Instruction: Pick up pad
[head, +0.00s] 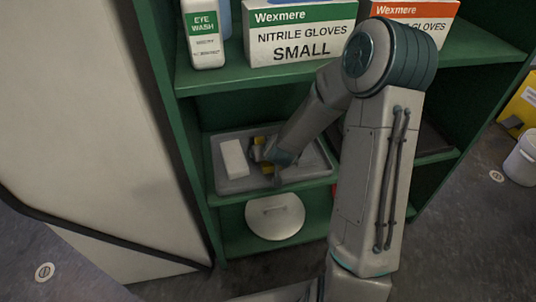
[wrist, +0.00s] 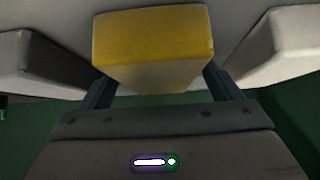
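The pad is probably the yellow block (wrist: 152,35) that fills the upper middle of the wrist view, with a paler lower side. In the head view, yellow parts (head: 267,169) show beside my gripper (head: 265,156), inside a grey tray (head: 232,185) on the middle shelf. In the wrist view my gripper's two dark fingers (wrist: 160,88) are spread apart, one at each side of the yellow block. The block hides their tips, so I cannot tell whether they press on it. My arm covers the tray's right part in the head view.
A white block (head: 235,158) lies left in the tray. Green shelf boards are above and below. A glove box (head: 300,35) and an eye wash bottle (head: 203,35) stand on the upper shelf. A round pale disc (head: 274,216) is below the tray.

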